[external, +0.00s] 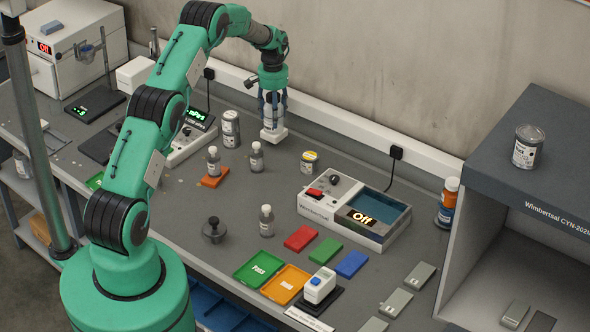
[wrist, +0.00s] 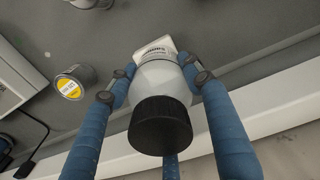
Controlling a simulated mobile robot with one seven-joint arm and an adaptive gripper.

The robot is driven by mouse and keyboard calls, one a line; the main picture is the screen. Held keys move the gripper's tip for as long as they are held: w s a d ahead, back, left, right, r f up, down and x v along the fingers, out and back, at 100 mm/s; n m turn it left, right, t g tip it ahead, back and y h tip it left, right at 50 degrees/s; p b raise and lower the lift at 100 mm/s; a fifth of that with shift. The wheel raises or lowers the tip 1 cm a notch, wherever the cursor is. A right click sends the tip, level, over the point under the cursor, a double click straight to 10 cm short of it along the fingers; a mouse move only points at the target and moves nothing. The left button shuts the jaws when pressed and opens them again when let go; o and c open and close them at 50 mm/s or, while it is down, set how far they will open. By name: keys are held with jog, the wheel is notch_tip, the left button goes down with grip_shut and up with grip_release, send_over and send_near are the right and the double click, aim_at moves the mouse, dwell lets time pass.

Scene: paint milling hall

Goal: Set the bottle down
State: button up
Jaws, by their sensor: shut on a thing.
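My gripper (external: 272,97) is over the back of the bench, below the wall. Its blue fingers are closed around a bottle (wrist: 162,77), which is light grey with a black cap in the wrist view. In the external view the bottle (external: 271,117) hangs upright between the fingers. A white block with dark print (wrist: 155,48) shows at the bottle's lower end, and it also shows in the external view (external: 273,135). I cannot tell whether the bottle rests on it or is just above it.
A grey can (external: 231,129) and several small bottles (external: 257,157) stand to the left. The white wall trunking (external: 330,118) runs close behind. Some bench around the block is clear.

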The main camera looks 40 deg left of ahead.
jog(key=shift+f, duration=1.65)
jog(key=shift+f, duration=0.15)
jog(key=o, duration=1.1)
jog(key=shift+o, duration=0.2)
notch_tip(320, 180, up, 12)
jog(key=shift+r+b, duration=0.2)
jog(key=shift+b, duration=0.1)
